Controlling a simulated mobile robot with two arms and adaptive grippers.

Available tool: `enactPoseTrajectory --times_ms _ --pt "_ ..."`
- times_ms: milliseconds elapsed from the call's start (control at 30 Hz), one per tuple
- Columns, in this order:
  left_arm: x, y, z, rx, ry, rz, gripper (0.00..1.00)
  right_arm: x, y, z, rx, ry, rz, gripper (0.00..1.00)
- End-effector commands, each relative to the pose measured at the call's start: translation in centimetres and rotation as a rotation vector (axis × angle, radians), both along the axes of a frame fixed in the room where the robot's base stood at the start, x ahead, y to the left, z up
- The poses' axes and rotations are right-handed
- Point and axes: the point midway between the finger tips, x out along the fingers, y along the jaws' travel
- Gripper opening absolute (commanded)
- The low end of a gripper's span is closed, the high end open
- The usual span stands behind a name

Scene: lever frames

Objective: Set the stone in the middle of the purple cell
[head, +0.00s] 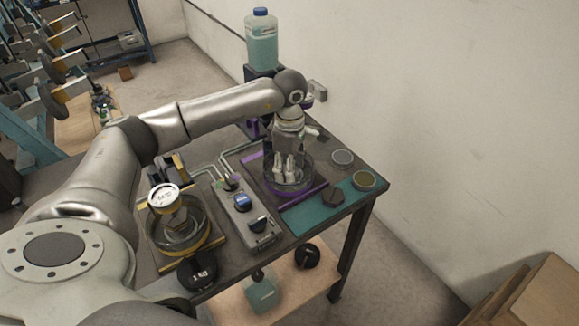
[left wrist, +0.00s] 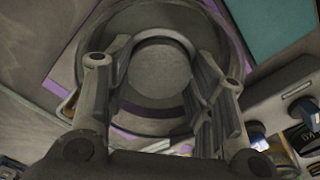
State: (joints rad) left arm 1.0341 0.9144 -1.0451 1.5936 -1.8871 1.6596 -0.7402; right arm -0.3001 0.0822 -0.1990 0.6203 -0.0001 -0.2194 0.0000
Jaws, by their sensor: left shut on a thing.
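The purple cell (head: 310,181) is a round clear-walled dish in a purple-edged frame on the dark table. In the left wrist view its round rim (left wrist: 236,42) encircles the fingers. My left gripper (head: 285,177) points down into the dish, its fingertips inside the wall. In the left wrist view the left gripper (left wrist: 160,85) is shut on a round grey stone (left wrist: 160,65), which lies between the two fingers, near the middle of the dish. The stone is hard to make out in the head view, behind fingers and wall. Whether it touches the dish floor cannot be told.
A yellow-framed dish (head: 206,237) with a dial stands at left. A control box (head: 240,215) with knobs lies between the dishes. A bottle (head: 261,42) stands behind.

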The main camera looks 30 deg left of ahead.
Motion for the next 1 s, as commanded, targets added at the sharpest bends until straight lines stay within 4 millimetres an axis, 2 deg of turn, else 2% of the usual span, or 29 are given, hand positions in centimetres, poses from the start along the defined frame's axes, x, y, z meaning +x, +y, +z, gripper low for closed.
enactPoseTrajectory --times_ms 767,800,967,1000 --pt "0.0 0.01 -0.3 0.0 0.0 0.0 0.25 0.03 0.41 -0.36 0.005 0.0 0.0 0.4" --pt "0.0 0.01 -0.3 0.0 0.0 0.0 0.53 0.04 0.41 -0.36 0.005 0.0 0.0 0.4" --pt "0.0 0.01 -0.3 0.0 0.0 0.0 0.74 0.03 0.4 -0.36 0.005 0.0 0.0 0.4" --pt "0.0 0.01 -0.31 0.0 0.0 0.0 0.75 0.03 0.4 -0.36 0.005 0.0 0.0 0.4"
